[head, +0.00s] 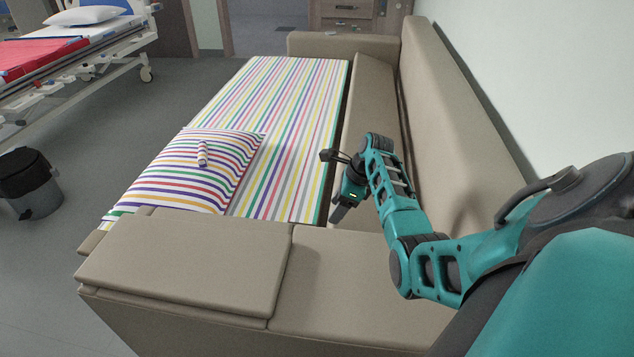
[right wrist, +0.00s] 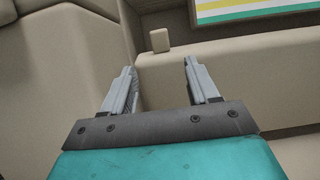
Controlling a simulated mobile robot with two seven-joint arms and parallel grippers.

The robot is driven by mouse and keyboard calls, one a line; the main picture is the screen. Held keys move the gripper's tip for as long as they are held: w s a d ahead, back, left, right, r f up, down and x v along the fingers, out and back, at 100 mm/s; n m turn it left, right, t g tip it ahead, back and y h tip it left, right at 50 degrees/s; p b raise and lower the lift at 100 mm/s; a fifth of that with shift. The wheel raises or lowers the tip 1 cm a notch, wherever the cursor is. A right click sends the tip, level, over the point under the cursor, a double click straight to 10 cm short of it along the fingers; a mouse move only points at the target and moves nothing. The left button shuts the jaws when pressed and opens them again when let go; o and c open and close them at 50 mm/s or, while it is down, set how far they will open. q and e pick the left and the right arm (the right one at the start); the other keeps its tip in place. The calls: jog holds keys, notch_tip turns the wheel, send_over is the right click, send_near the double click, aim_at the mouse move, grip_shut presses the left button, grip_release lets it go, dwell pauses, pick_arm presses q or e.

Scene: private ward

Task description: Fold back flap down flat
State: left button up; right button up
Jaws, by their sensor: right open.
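The beige sofa bed has a long cushioned panel (head: 374,95) between the striped mattress (head: 290,110) and the tall backrest (head: 450,105). I cannot tell for sure which panel is the back flap. My right gripper (head: 335,185) is open and empty over the gap between the mattress edge and the long panel. In the right wrist view, its two fingers (right wrist: 157,90) are spread, with a small beige tab (right wrist: 159,40) standing on a beige panel (right wrist: 185,75) beyond them. The near end of the long panel is partly hidden by my right arm. My left gripper is not in view.
A flat beige cushion (head: 190,258) covers the near end. A hospital bed (head: 70,45) and black bin (head: 30,182) stand left.

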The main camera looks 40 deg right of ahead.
jog(key=b+x, duration=0.3)
jog(key=x, duration=0.3)
jog(key=shift+a+f, duration=0.1)
jog(key=shift+f, duration=0.15)
jog(key=b+x, duration=0.2)
jog(key=x, duration=0.1)
jog(key=shift+w+f, duration=0.15)
jog(key=shift+w+a+f, duration=0.1)
jog(key=shift+a+f, duration=0.05)
jog(key=shift+f, duration=0.15)
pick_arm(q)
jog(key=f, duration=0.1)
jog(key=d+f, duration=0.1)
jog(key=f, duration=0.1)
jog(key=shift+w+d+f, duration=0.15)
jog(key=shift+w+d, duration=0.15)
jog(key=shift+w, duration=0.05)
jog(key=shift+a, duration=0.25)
pick_arm(e)
grip_shut()
